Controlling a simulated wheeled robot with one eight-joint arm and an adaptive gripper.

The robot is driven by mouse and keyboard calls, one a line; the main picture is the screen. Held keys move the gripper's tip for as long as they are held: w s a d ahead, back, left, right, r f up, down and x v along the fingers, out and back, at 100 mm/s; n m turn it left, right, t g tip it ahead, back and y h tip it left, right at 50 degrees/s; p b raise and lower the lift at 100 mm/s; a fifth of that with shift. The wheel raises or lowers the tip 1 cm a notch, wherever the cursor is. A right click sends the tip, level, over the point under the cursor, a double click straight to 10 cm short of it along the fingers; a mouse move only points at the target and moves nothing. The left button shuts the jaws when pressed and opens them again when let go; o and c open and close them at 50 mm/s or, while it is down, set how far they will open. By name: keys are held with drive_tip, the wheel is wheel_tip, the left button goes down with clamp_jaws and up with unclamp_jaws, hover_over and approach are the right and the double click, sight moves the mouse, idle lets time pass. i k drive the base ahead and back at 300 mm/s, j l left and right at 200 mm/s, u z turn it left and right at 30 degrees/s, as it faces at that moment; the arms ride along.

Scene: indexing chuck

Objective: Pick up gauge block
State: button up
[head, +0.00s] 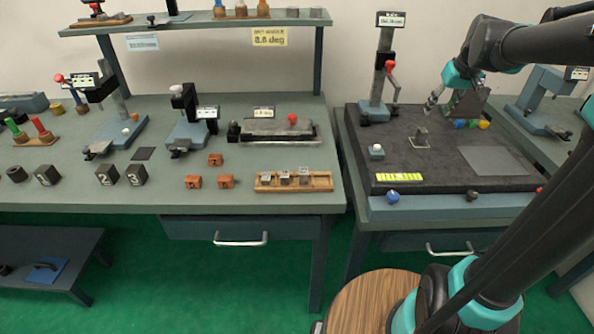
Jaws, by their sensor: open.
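Small steel blocks that look like gauge blocks (285,178) stand in a wooden rack (264,188) at the front right of the left bench. Another small grey metal piece (420,141) stands alone on the dark surface plate (400,165) of the right bench; I cannot tell which is the gauge block meant. My gripper (446,106) is open over the back of the surface plate, up and to the right of that lone piece and apart from it. Its fingers are small and partly hard to make out against the grey block behind them.
A height gauge stand (376,100) rises at the plate's back left. Coloured knobs (472,124) sit near my gripper. A grey flat pad (496,160) lies at the right. Orange blocks (193,182) and numbered dark blocks (136,176) stand on the left bench. The plate's front middle is clear.

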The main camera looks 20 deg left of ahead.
sight(285, 176)
drive_tip(key=u, duration=1.25)
drive_tip(key=k+j+z, duration=0.2)
drive_tip(key=j, duration=0.2)
drive_tip(key=j+z, duration=0.25)
drive_tip(key=j, duration=0.15)
drive_tip(key=k+j+z, duration=0.2)
drive_tip(key=j, duration=0.15)
